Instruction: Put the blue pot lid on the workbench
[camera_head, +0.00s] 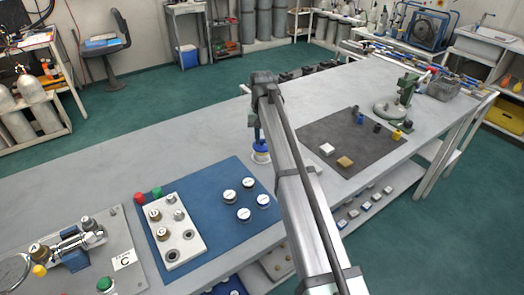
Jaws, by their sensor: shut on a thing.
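My gripper (258,138) points down over the workbench (207,130), just beyond the upper right corner of the blue mat. It is shut on the blue pot lid (261,147), a small blue disc at its fingertips. Directly below the lid is a small whitish pot (260,157) with a yellowish band, standing on the grey bench top. The lid is at the top of the pot; I cannot tell whether it rests on it or is held slightly above. My arm partly hides the right side of this spot.
The blue mat (215,182) holds several white-topped caps and a pale valve block (171,231). A dark mat (318,135) with small blocks lies to the right. A fitting panel (125,240) stands at lower left. Bare bench lies left of and behind the pot.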

